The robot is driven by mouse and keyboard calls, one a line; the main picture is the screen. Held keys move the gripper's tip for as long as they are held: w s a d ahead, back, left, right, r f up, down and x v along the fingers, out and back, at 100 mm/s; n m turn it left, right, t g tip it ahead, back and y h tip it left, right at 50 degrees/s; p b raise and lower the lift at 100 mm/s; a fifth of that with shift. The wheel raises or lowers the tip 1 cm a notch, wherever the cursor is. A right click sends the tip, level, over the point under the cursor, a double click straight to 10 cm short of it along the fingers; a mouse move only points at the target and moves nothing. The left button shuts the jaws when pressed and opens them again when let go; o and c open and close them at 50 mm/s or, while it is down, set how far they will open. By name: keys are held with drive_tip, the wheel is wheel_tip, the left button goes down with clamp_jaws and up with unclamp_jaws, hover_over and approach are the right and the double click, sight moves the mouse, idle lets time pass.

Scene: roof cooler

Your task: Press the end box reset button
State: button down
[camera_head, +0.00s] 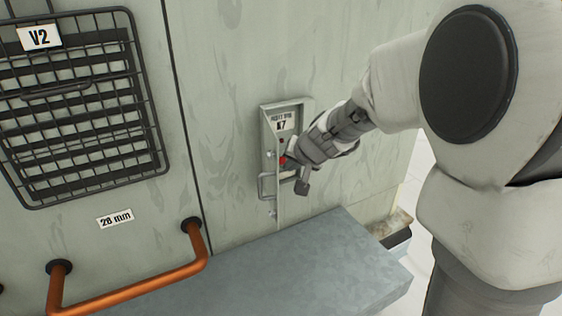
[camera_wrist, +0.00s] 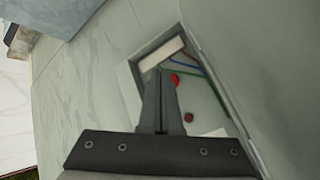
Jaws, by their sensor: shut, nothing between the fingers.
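The end box (camera_head: 270,148) is a small open grey box on the pale panel wall, with a white label ending in "K7" near its top. Red shows inside it beside my fingertips. In the wrist view a larger red button (camera_wrist: 174,79) sits just right of my fingertips, and a smaller red round part (camera_wrist: 188,117) lies below it. I cannot tell which one is the reset button. My gripper (camera_head: 290,160) is shut and empty, its fingers reaching into the box opening. In the wrist view the fingertips (camera_wrist: 160,74) partly cover the box interior; contact with the larger button is unclear.
Green and blue wires (camera_wrist: 190,70) run inside the box. A thin upright edge and a wire handle (camera_head: 264,186) stand at the box front. A grey ledge (camera_head: 290,262) lies below. An orange pipe (camera_head: 150,275) and a "V2" grille (camera_head: 85,110) are to the left.

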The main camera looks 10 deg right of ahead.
drive_tip(key=shift+s, duration=0.1)
drive_tip(key=s+b, duration=0.1)
drive_tip(key=s+d+b, duration=0.1)
drive_tip(key=s, duration=0.3)
drive_tip(key=shift+s+d+b, duration=0.25)
drive_tip(key=shift+d+b, duration=0.15)
drive_tip(key=shift+s, duration=0.1)
drive_tip(key=s+r+n+g+h, duration=0.1)
drive_tip(key=s+n, duration=0.1)
drive_tip(key=s, duration=1)
drive_tip(key=s+a+r+n+g, duration=0.1)
drive_tip(key=s+n+g, duration=0.1)
drive_tip(key=s, duration=1)
drive_tip(key=shift+n+h, duration=0.4)
drive_tip(key=shift+n, duration=0.1)
drive_tip(key=shift+w+a, duration=0.1)
drive_tip(key=shift+w, duration=0.05)
